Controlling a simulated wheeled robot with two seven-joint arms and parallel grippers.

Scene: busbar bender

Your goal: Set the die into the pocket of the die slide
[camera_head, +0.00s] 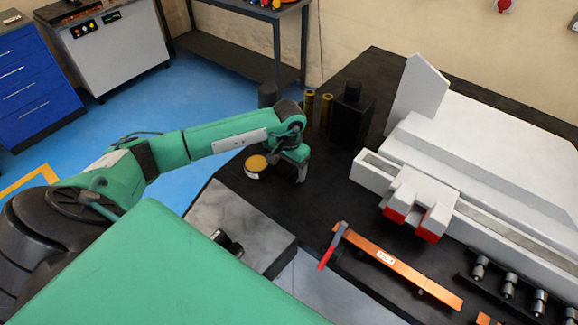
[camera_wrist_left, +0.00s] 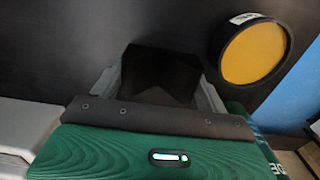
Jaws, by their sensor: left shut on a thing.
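My left gripper (camera_head: 302,176) is at the left end of the black bench top, fingers pointing down. In the left wrist view, its grey fingers are shut on a dark block with a notched edge, which I take to be the die (camera_wrist_left: 160,76). The die is hard to make out against the dark bench, and I cannot tell whether it touches the bench. The white bender stands to the right, and its white sliding block with red-faced ends (camera_head: 418,200) appears to be the die slide. My right gripper is not in view.
A yellow-topped round tin (camera_head: 256,163) sits just left of the gripper and shows in the left wrist view (camera_wrist_left: 253,52). A black bottle (camera_head: 350,115) stands behind. An orange bar (camera_head: 395,268) and a red-handled tool (camera_head: 332,246) lie in front of the bender.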

